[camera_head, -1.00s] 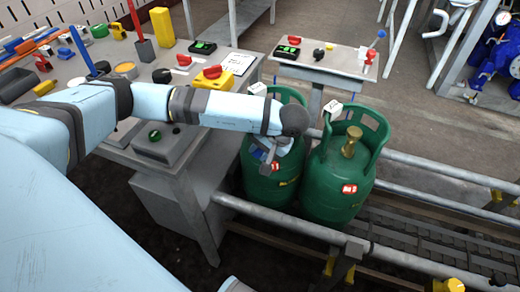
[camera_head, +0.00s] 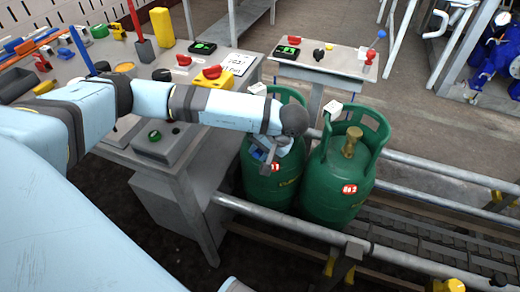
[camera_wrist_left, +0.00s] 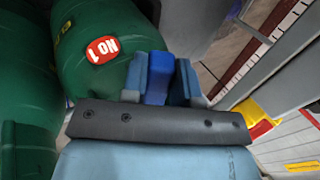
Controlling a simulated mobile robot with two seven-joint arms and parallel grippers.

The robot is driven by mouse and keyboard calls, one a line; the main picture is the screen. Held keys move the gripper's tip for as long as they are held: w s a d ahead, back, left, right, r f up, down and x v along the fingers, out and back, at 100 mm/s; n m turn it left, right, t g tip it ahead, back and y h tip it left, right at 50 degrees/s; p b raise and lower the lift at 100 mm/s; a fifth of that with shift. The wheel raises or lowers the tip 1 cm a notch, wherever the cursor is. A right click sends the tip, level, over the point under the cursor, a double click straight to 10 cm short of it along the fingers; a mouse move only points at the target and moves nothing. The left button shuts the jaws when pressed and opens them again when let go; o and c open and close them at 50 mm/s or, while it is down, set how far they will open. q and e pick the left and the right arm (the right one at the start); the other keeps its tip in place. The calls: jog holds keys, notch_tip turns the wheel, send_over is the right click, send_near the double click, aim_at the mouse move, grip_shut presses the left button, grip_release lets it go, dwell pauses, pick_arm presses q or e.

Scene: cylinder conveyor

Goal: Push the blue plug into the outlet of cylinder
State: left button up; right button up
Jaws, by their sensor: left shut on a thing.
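The left green cylinder (camera_head: 258,183) stands next to the right green cylinder (camera_head: 328,193). My left gripper (camera_head: 263,155) is over the upper part of the left cylinder. It is shut on the blue plug (camera_wrist_left: 158,77), which sits between its two fingers in the left wrist view. In the head view a small bit of blue shows at the fingertips. The left cylinder's valve and outlet are hidden behind my wrist and gripper, so I cannot tell whether the plug touches the outlet. The right cylinder's brass valve (camera_head: 350,143) is in plain view. My right gripper is not in view.
Grey conveyor rails (camera_head: 310,230) run past the cylinders. A workbench (camera_head: 196,150) with tools, a yellow box (camera_head: 215,80) and a grey switch box (camera_head: 165,145) stands left. A small control table (camera_head: 330,65) stands behind the cylinders.

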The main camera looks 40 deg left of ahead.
pick_arm(q)
jog(key=shift+w+a+b, duration=0.15)
jog(key=shift+w+b, duration=0.2)
jog(key=shift+w, duration=0.4)
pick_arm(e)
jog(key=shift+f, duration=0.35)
pick_arm(q)
jog(key=shift+w+a, duration=0.1)
jog(key=shift+w, duration=0.5)
jog(key=o, duration=1)
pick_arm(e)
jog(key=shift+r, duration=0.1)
pick_arm(q)
jog(key=shift+r, duration=0.2)
notch_tip(320, 180, up, 20)
jog(key=p, duration=0.4)
jog(key=shift+f, duration=0.15)
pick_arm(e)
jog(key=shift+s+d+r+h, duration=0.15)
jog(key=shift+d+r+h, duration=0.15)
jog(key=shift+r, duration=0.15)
